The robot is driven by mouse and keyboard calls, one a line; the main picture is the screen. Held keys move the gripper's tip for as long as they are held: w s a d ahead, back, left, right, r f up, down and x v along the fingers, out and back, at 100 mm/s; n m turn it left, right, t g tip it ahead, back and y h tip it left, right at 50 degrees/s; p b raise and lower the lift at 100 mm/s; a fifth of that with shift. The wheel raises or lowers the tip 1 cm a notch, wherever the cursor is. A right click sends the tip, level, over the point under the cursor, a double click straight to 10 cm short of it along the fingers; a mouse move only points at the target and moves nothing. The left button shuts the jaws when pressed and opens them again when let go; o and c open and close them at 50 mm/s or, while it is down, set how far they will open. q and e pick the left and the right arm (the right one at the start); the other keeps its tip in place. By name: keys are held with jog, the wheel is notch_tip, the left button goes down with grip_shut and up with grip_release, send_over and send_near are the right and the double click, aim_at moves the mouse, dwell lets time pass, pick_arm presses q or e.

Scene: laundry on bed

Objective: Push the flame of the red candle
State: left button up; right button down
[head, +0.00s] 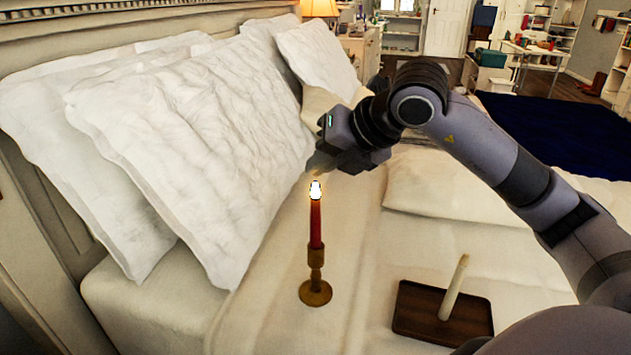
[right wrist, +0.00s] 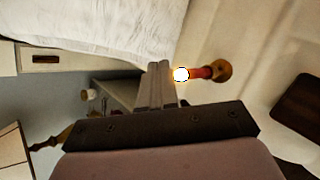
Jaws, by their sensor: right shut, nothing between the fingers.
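The red candle (head: 316,224) stands upright in a brass holder (head: 316,291) on the bed, with a bright white flame (head: 316,189) at its top. My right gripper (head: 318,167) is shut and empty, with its fingers just above and behind the flame in the head view. In the right wrist view the shut fingers (right wrist: 160,85) are close beside the flame (right wrist: 181,75), with the red candle (right wrist: 200,72) beyond it. I cannot tell whether the fingers touch the flame. My left gripper is not in view.
A dark wooden tray (head: 412,312) with a cream candle (head: 454,288) lies on the bed right of the red candle. White pillows (head: 190,150) lean against the headboard (head: 130,25) at the left. The bedding between the red candle and the tray is clear.

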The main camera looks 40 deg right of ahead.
jog(key=shift+r, duration=0.1)
notch_tip(320, 180, up, 5)
jog(key=p, duration=0.4)
dwell(0.3)
